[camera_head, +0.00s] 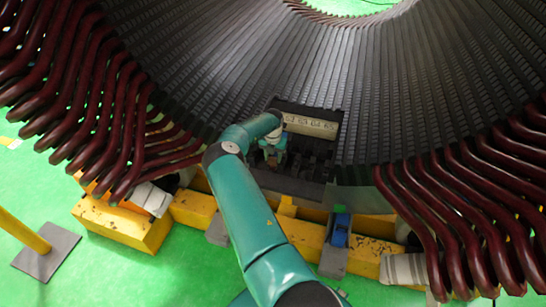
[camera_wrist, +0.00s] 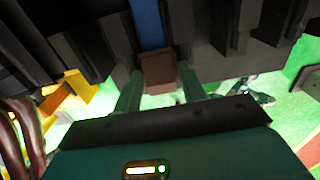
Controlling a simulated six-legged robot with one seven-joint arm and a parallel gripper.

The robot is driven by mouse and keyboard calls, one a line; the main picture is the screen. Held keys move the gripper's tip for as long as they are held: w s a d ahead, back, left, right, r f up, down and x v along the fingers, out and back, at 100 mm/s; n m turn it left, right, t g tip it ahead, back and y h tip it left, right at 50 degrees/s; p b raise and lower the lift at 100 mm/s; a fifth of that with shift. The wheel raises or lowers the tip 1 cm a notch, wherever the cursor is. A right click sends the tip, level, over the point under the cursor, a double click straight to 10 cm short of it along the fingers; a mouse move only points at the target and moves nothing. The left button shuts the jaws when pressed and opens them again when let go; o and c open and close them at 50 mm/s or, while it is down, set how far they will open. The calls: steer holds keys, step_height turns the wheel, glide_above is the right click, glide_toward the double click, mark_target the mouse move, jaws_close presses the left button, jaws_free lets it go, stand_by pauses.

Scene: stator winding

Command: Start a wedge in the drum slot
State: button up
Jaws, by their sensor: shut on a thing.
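The drum (camera_head: 390,90) fills the upper part of the head view, with many dark narrow slots running along its inner wall. My gripper (camera_head: 272,153) is at the drum's lower edge, beside a dark block with a cream numbered strip (camera_head: 312,125). In the wrist view, my gripper (camera_wrist: 160,85) is shut on a brown block-like piece, likely the wedge (camera_wrist: 158,71). A blue strip (camera_wrist: 149,25) lies in a gap between dark teeth, in line with the wedge. I cannot tell whether the wedge touches it or has entered the slot. The head view does not show the wedge clearly.
Dark red coil ends (camera_head: 95,100) stick out at left, and more coil ends (camera_head: 470,190) at right. A yellow support beam (camera_head: 125,227) runs below the drum. A yellow post on a grey base (camera_head: 46,252) stands at lower left. Green floor is open around it.

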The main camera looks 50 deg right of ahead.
mark_target(273, 158)
steer(key=o, duration=1.1)
steer(key=shift+s+f, duration=0.1)
steer(key=shift+c, duration=0.2)
step_height(273, 158, up, 14)
